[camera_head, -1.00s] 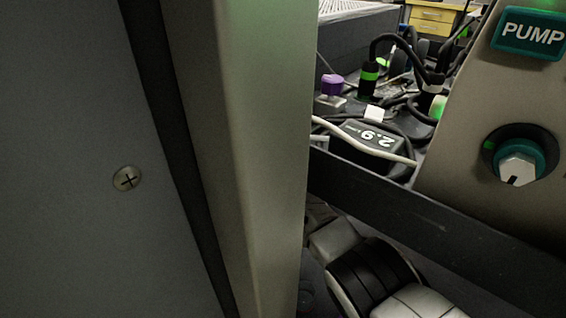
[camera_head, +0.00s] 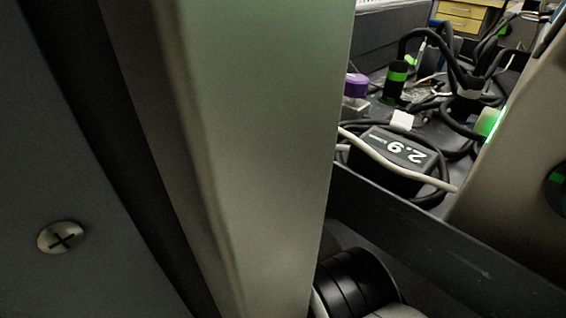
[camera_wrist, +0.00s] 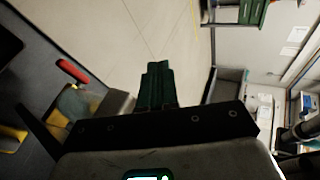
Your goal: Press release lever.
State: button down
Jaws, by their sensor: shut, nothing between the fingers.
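My gripper (camera_wrist: 155,68) shows in the wrist view, with its dark green fingers together and nothing between them. It is over open pale floor and touches nothing that I can see. A small red handle-like part (camera_wrist: 74,71) stands out to the left of the fingers, apart from them, beside grey and yellow parts. I cannot tell whether it is the release lever. No lever can be made out in the head view, where a large pale upright post (camera_head: 265,150) hides much of the scene. My gripper is not visible in the head view.
A dark panel with a screw (camera_head: 60,237) fills the left of the head view. Behind a dark rail (camera_head: 420,235) lie cables, a black unit marked 2.9 (camera_head: 395,160) and a purple-capped part (camera_head: 356,86). Pale floor (camera_wrist: 120,35) is clear beyond my fingers.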

jog(key=shift+d+r, duration=0.15)
jog(key=shift+d, duration=0.15)
jog(key=shift+d+p, duration=0.6)
jog(key=shift+d, duration=0.05)
jog(key=shift+s, duration=0.1)
jog(key=p+v, duration=0.9)
jog(key=v, duration=0.1)
jog(key=shift+s+d, duration=0.2)
jog(key=shift+s, duration=0.05)
dwell(0.4)
